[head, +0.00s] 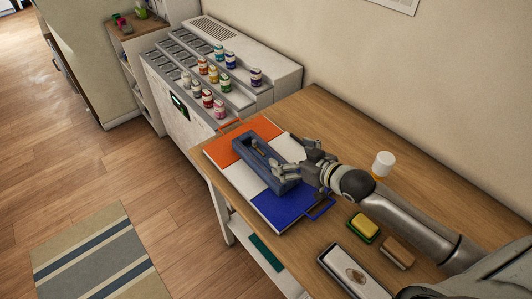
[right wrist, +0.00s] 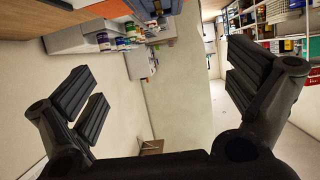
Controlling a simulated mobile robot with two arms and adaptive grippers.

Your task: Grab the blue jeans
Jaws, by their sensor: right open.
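A flat board with orange, white and blue sections (head: 280,206) lies on the wooden table. My left gripper is not in view.
A white-lidded jar (head: 383,160), a yellow-green sponge (head: 363,228), a brown block (head: 398,252) and a white case (head: 350,272) sit near my right arm. A stepped rack (head: 200,33) with several coloured jars stands behind the table. A striped rug (head: 95,255) lies on the floor.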

